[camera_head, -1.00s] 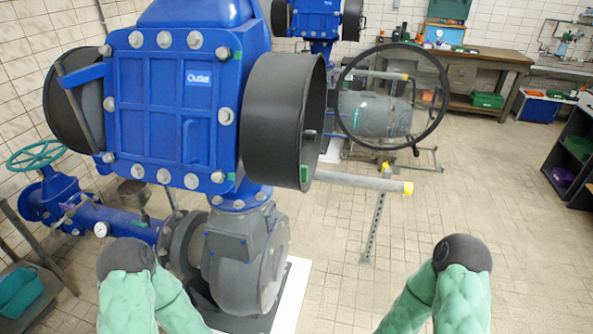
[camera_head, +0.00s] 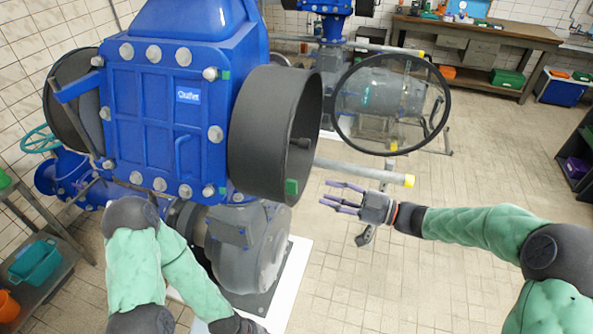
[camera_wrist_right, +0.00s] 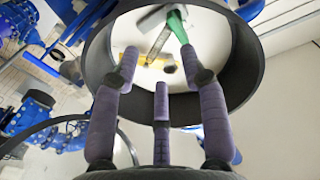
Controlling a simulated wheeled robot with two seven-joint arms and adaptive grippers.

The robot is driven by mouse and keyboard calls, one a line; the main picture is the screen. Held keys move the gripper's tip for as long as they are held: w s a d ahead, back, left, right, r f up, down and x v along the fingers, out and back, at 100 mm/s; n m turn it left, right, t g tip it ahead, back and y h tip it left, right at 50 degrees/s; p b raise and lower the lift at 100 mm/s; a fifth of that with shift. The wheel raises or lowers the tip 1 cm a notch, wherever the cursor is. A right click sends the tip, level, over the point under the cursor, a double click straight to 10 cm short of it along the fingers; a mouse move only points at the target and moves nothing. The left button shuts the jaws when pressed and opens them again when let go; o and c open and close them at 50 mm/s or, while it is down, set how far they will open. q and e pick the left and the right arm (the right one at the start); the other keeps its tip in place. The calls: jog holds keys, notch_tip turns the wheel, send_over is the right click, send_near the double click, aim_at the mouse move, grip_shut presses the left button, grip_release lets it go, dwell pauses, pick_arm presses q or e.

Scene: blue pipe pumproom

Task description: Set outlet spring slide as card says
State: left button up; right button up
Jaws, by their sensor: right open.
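The blue outlet housing (camera_head: 160,110), with a small "Outlet" label (camera_head: 187,96), stands at left centre in the head view. A black open drum (camera_head: 262,135) projects from its right side, with a green tab (camera_head: 291,187) on its lower rim. My right gripper (camera_head: 338,194) is open and empty, right of the drum and below a grey bar with a yellow end (camera_head: 395,178). In the right wrist view its spread purple fingers (camera_wrist_right: 158,70) point at a black ring (camera_wrist_right: 248,70), with a green piece (camera_wrist_right: 177,26) and a metal strip inside. The left gripper is out of view. I see no readable card.
A grey pump body (camera_head: 245,245) sits below the housing. A wooden workbench (camera_head: 480,30) is at the back. The tiled floor at lower centre is clear.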

aim_at(293, 185)
jog(key=shift+n+g, duration=0.6)
jog(key=shift+n, duration=0.1)
jog(key=x, duration=0.3)
jog(key=r+x, duration=0.1)
jog(key=x, duration=0.2)
jog(key=s+r+x, duration=0.1)
jog(key=x, duration=0.3)
jog(key=shift+a, duration=0.3)
jog(key=shift+c, duration=0.3)
grip_shut()
